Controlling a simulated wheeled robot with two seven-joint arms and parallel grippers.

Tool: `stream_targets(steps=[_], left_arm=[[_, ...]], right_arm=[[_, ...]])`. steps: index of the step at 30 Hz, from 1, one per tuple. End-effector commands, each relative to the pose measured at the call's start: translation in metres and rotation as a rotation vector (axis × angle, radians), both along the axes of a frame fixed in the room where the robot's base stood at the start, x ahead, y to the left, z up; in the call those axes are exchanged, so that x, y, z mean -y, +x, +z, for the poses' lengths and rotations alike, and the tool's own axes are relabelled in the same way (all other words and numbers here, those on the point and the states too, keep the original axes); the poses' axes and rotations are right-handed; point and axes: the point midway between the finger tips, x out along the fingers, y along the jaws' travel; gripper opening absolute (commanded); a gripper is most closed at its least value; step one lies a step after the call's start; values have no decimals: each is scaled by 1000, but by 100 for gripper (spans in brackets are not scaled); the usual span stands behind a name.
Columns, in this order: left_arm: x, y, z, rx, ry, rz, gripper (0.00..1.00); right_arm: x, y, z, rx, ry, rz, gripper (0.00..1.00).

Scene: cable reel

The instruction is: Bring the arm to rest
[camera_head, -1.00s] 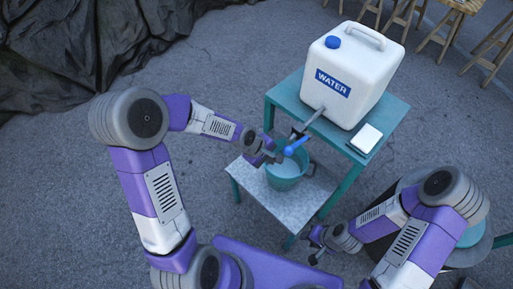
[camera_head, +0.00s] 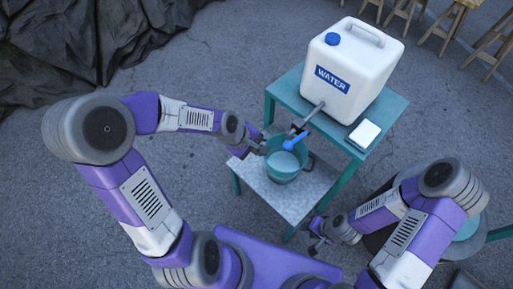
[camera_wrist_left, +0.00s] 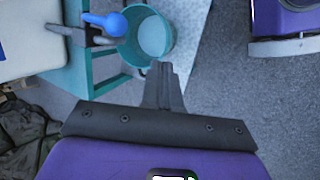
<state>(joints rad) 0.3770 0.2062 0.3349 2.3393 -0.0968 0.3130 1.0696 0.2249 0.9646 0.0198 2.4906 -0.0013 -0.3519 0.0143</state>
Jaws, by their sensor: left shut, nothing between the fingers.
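My left gripper (camera_head: 260,146) is beside the teal bucket (camera_head: 283,176), on its left near the rim. In the left wrist view its fingers (camera_wrist_left: 165,72) are together with nothing between them, pointing past the bucket (camera_wrist_left: 128,58). I cannot tell from the head view whether it touches the rim. My right gripper (camera_head: 314,237) hangs at the lower right, in front of the stand, with its fingers apart and empty. The white water container (camera_head: 355,75) has a metal spout with a blue tap handle (camera_head: 296,140) above the bucket. Pale liquid shows in the bucket.
The container stands on a teal table (camera_head: 392,105) with a white block (camera_head: 365,133) next to it. The bucket is on a lower grey shelf (camera_head: 290,205). Wooden stools (camera_head: 440,25) stand at the back right.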

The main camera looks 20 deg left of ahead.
Motion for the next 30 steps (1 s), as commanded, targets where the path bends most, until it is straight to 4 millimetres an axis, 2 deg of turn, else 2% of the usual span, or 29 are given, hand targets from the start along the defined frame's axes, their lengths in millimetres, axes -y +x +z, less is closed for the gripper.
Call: stream_targets(steps=[20, 23, 25, 30], left_arm=[[1, 0, -2, 0, 0, -5, 0], [5, -2, -16, -3, -2, -44, 0], [12, -6, -36, -2, -1, -103, 0], [33, -31, -109, 16, 22, -329, 0]], right_arm=[[0, 0, 0, 0, 0, 0, 39], [0, 0, 0, 0, 0, 0, 39], [0, 0, 0, 0, 0, 0, 39], [0, 0, 0, 0, 0, 0, 39]])
